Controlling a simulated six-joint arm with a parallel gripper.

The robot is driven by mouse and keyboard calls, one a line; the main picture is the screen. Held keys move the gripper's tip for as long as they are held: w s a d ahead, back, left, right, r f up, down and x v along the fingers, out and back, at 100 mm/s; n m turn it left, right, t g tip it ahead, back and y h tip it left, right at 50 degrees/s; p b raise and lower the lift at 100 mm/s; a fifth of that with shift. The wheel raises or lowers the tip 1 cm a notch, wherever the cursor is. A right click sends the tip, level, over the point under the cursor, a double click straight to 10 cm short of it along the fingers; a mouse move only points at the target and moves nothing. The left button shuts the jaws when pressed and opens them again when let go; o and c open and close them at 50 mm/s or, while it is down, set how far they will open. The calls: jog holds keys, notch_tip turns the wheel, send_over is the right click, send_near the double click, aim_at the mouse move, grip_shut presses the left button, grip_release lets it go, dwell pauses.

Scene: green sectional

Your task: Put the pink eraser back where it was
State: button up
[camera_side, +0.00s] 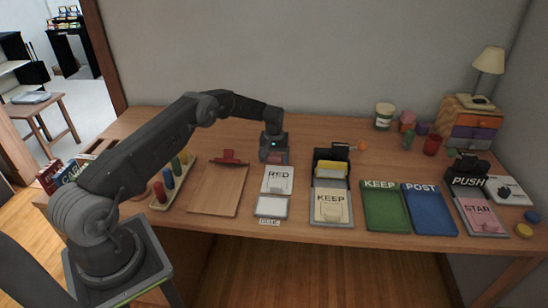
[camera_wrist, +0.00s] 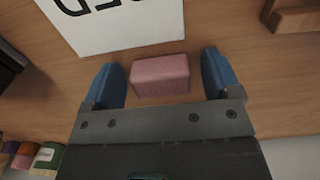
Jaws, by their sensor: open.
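The pink eraser (camera_wrist: 160,76) is a small pink block. In the wrist view it lies between the two blue fingers of my gripper (camera_wrist: 161,70), with a gap on each side. My gripper is open and not clamped on it. In the side view my gripper (camera_side: 274,155) points down at the back of the desk, behind the RED card (camera_side: 278,180). A bit of pink shows low at the gripper there, and the rest of the eraser is hidden. The RED card also shows in the wrist view (camera_wrist: 110,25), just beyond the eraser.
A clipboard (camera_side: 217,190) with a red clip lies left of the gripper. A black box with yellow cards (camera_side: 331,168) stands to the right. Green KEEP (camera_side: 385,207) and blue POST (camera_side: 429,210) trays lie farther right. Bare desk lies behind the gripper.

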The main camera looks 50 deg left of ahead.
notch_tip(320, 180, up, 12)
notch_tip(320, 180, up, 15)
jog(key=m+t, duration=0.1)
jog(key=m, duration=0.1)
send_over(274, 156)
jog(key=s+d, duration=0.4)
jog(key=d, duration=0.4)
jog(key=s+d+r+m+t, duration=0.2)
jog(key=s+d+r, duration=0.5)
jog(key=s+r, duration=0.1)
jog(key=s+d+m+t, duration=0.1)
jog(key=s+d, duration=0.4)
jog(key=s, duration=0.7)
jog(key=s+d+m+t, duration=0.1)
jog(key=s+d+m, duration=0.3)
jog(key=s, duration=0.8)
jog(key=shift+s+d+f+t, duration=0.2)
jog(key=shift+s+d+t, duration=0.15)
jog(key=shift+d, duration=0.3)
